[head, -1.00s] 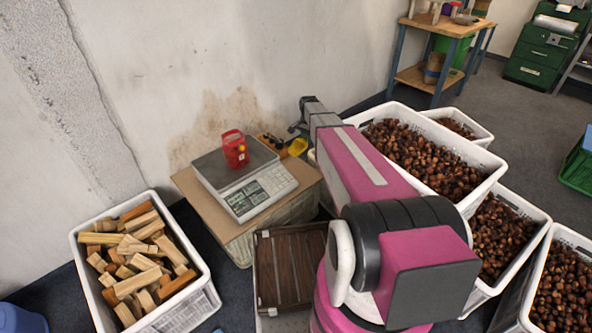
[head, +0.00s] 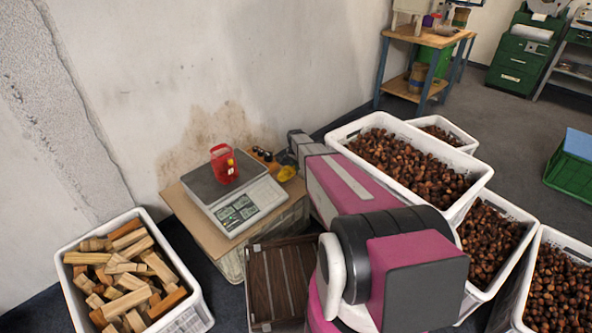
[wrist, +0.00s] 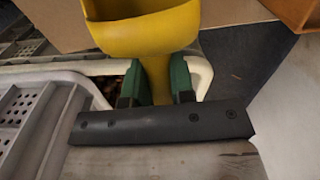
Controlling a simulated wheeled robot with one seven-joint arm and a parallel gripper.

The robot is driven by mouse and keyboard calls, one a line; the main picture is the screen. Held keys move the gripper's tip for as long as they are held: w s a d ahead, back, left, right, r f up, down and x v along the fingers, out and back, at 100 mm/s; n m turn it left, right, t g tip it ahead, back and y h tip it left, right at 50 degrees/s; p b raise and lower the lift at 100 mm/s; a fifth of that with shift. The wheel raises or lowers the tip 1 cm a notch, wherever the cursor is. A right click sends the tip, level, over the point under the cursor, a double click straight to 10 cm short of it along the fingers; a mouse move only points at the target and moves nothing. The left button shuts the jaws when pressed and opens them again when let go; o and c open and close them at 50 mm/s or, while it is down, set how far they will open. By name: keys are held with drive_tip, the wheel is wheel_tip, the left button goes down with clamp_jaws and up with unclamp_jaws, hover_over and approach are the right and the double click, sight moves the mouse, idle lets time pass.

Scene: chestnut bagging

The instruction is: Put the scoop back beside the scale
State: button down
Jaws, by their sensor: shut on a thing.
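The yellow scoop is held in my gripper (wrist: 157,85). In the wrist view its bowl (wrist: 145,30) fills the top and its handle runs down between the two green fingers. In the head view the scoop (head: 287,173) shows small, just right of the scale, over or near the brown tabletop. I cannot tell whether it touches the top. The white scale (head: 249,208) with a grey plate stands on that tabletop (head: 195,218). A red container (head: 223,165) stands on the plate. In the head view my arm partly hides my gripper.
A small wooden holder with dark items (head: 262,155) sits behind the scale, close to the scoop. Crates of chestnuts (head: 478,181) stand on the right. A crate of wood blocks (head: 197,317) stands front left. A brown slatted crate (head: 250,290) stands below the tabletop. A wall rises behind.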

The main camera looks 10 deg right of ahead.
drive_tip(key=shift+f, duration=1.1)
drive_tip(key=shift+f, duration=0.15)
drive_tip(key=c, duration=1)
unclamp_jaws()
wheel_tip(320, 180, up, 12)
drive_tip(key=shift+s+a, duration=0.1)
drive_tip(key=shift+s+r, duration=0.2)
drive_tip(key=shift+s, duration=0.1)
drive_tip(key=s+a+r+n, duration=0.1)
drive_tip(key=s+r+n, duration=0.2)
drive_tip(key=s, duration=0.8)
drive_tip(key=s+a+r+n, duration=0.1)
drive_tip(key=s+r+n, duration=0.2)
drive_tip(key=s, duration=0.8)
drive_tip(key=s+a+r+n, duration=0.2)
drive_tip(key=s+n, duration=0.3)
drive_tip(key=s, duration=0.5)
drive_tip(key=shift+s+r, duration=0.2)
drive_tip(key=shift+r, duration=0.25)
drive_tip(key=shift+s+r, duration=0.2)
drive_tip(key=shift+r, duration=0.25)
